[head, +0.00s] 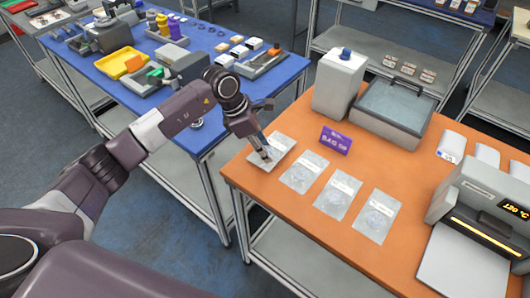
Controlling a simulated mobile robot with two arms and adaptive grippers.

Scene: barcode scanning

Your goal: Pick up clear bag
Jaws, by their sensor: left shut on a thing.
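Several clear bags lie in a row on the orange table (262,189). The leftmost clear bag (282,142) is under my left gripper (266,157). The gripper points down at this bag and is shut on it, near the table's left edge. The bag looks slightly tilted; whether it is clear of the table I cannot tell. Another clear bag (304,172) lies just to its right, then a third (338,196) and one more (376,217) farther right, all flat with white labels. My right gripper is not in view.
A purple sign (335,141) stands behind the bags. A white dispenser box (338,84) and a grey metal bin (392,110) stand at the back. A machine with a lit display (485,215) is at right. A blue table (122,92) with tools stands left, across a gap.

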